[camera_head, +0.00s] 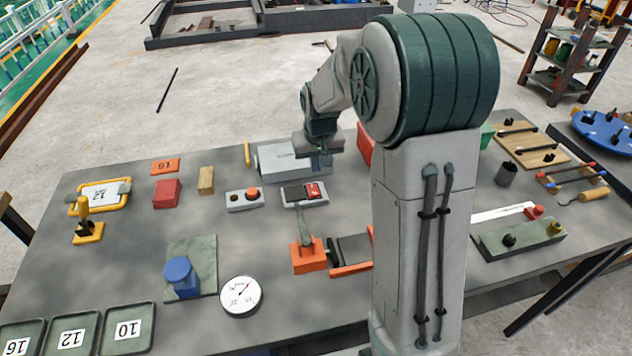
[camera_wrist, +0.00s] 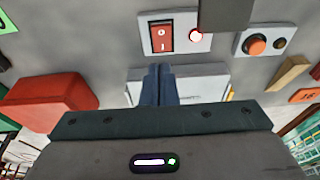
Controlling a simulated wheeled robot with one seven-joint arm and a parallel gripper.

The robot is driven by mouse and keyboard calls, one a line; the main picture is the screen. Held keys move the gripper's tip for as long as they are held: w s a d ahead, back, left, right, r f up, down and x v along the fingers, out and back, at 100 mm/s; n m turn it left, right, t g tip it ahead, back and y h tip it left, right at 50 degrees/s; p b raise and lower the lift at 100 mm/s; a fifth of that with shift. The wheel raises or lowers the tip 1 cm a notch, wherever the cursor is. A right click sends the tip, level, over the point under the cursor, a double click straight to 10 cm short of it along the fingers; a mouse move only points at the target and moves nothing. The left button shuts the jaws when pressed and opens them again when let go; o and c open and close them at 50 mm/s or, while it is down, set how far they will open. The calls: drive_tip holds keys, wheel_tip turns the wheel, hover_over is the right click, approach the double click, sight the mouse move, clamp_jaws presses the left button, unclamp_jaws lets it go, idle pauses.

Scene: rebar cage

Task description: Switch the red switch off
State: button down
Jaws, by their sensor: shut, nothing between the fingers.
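The red switch (camera_head: 313,190) is a rocker on a light grey plate in the middle of the table. My gripper (camera_head: 323,160) is above the table, a little behind the switch plate in the head view. In the wrist view my gripper (camera_wrist: 158,68) has its fingers together and empty, apart from the rocker, with their tips just below it in the picture. The rocker's exact tilt is hard to tell.
A grey box (camera_head: 280,160) lies behind the switch. A button box (camera_head: 245,199) with an orange button stands left of it. A lever on an orange base (camera_head: 309,257) stands in front. A red block (camera_wrist: 48,101) is at the left in the wrist view.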

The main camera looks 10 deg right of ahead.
sight(315, 191)
drive_tip(key=x, duration=0.2)
drive_tip(key=s+p+x, duration=0.1)
drive_tip(key=x, duration=0.4)
drive_tip(key=shift+s+f, duration=0.1)
drive_tip(key=shift+f, duration=0.35)
